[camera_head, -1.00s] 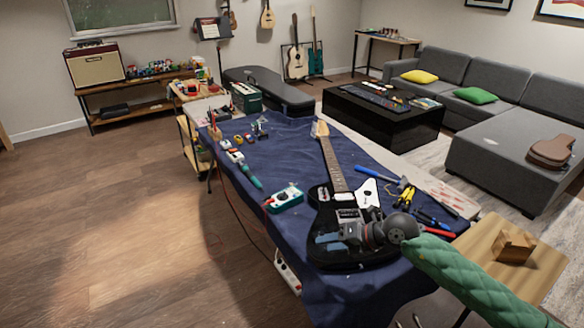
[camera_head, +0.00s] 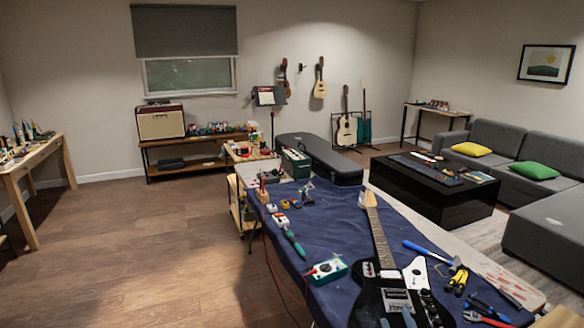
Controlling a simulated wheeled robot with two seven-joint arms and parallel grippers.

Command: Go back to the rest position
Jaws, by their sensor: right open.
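A black electric guitar (camera_head: 425,284) with a white pickguard lies on the blue cloth of the workbench (camera_head: 335,218), its lower body cut off by the bottom edge. Its neck (camera_head: 379,235) points away from me. My left gripper is not in view.
A teal multimeter (camera_head: 327,271) lies left of the guitar. A blue-handled hammer (camera_head: 428,251) and several pliers (camera_head: 480,303) lie to its right. A black low table (camera_head: 450,205) and grey sofa (camera_head: 550,222) stand behind right. The wooden floor (camera_head: 170,260) at left is clear.

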